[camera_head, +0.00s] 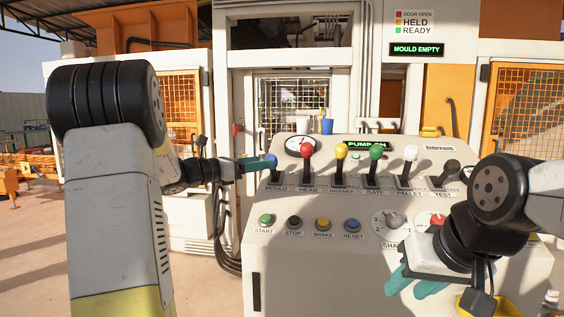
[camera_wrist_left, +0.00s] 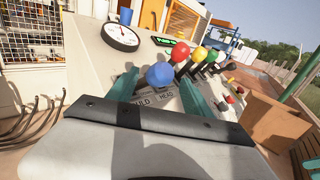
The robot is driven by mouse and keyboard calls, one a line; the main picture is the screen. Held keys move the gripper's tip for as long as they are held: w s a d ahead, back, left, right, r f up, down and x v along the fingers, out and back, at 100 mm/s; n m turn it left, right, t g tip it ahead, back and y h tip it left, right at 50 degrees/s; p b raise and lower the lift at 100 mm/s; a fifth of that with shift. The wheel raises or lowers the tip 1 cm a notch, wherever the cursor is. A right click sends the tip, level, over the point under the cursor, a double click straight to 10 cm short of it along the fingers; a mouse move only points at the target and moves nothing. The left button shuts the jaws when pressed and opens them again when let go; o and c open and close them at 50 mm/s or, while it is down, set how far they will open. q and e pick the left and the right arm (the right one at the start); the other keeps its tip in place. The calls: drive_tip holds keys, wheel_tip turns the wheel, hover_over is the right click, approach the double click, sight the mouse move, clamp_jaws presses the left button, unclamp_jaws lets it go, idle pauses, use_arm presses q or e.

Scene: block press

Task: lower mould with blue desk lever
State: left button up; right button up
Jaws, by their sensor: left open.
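The blue-knobbed desk lever (camera_head: 271,160) stands at the left end of the lever row, above the label MOULD. In the left wrist view its round blue knob (camera_wrist_left: 160,75) lies between the two teal fingers. My left gripper (camera_head: 257,163) is open around the knob, with a finger on each side; I cannot tell whether either touches it. My right gripper (camera_head: 415,285) hangs in front of the desk's lower right side, its teal fingers apart and nothing seen between them.
A red lever (camera_head: 307,149) stands close right of the blue one, then yellow, green, white and black levers. Buttons and dials sit below on the sloped control desk (camera_head: 300,262). A sign (camera_head: 416,49) reads MOULD EMPTY, with HELD and READY above. A blue cup (camera_head: 327,126) stands behind.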

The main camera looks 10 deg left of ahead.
sight(273, 170)
use_arm(q)
drive_tip(key=x, duration=0.7)
drive_tip(key=shift+w+d, duration=0.2)
drive_tip(key=shift+d, duration=0.15)
drive_tip(key=shift+f, duration=0.1)
drive_tip(key=shift+c, duration=0.2)
clamp_jaws()
